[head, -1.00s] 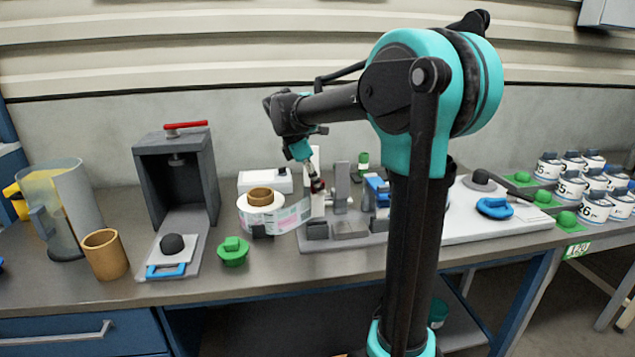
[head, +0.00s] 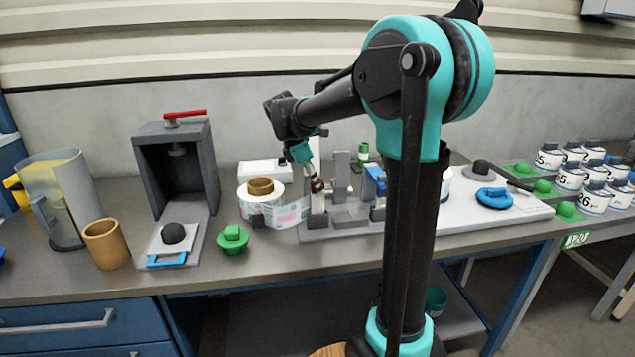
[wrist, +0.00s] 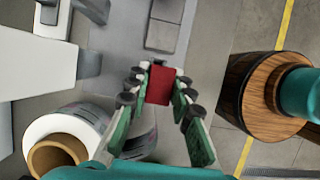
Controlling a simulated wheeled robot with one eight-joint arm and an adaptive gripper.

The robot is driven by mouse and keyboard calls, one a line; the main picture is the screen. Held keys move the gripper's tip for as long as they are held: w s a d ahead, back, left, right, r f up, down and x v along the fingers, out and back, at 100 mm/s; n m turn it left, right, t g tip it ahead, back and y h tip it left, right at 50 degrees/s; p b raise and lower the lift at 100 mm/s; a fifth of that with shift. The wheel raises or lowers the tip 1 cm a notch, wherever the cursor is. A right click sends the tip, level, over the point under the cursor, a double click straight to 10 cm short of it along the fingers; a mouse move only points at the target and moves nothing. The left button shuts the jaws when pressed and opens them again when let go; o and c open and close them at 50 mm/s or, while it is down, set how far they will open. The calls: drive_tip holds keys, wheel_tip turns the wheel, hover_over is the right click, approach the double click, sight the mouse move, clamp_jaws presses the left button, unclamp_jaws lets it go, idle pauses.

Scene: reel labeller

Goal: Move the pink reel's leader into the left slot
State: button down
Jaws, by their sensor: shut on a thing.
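The pink reel (head: 261,205), a white roll on a brown core, stands on the left end of the grey labeller base. It also shows at lower left in the wrist view (wrist: 72,133). Its printed pink leader (head: 291,214) runs right towards my gripper (head: 317,186). In the wrist view my gripper (wrist: 158,86) has its green fingers shut on a red tab (wrist: 161,84), which looks like the leader's end. The strip shows partly below, between the fingers. Grey blocks (wrist: 164,34) lie just beyond the fingertips. I cannot tell which gap is the left slot.
Grey posts (head: 342,176) and a blue part (head: 376,180) stand close right of my gripper. A white box (head: 266,171) is behind the reel. A green knob (head: 232,240) and dark press (head: 177,165) stand left. The bench front is mostly clear.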

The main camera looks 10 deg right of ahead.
drive_tip(key=shift+f, duration=1.45)
drive_tip(key=c, duration=1.3)
unclamp_jaws()
drive_tip(key=shift+o, duration=0.2)
drive_tip(key=shift+r, duration=0.1)
drive_tip(key=v, duration=1.1)
drive_tip(key=shift+a+r, duration=0.25)
drive_tip(key=shift+r, duration=0.1)
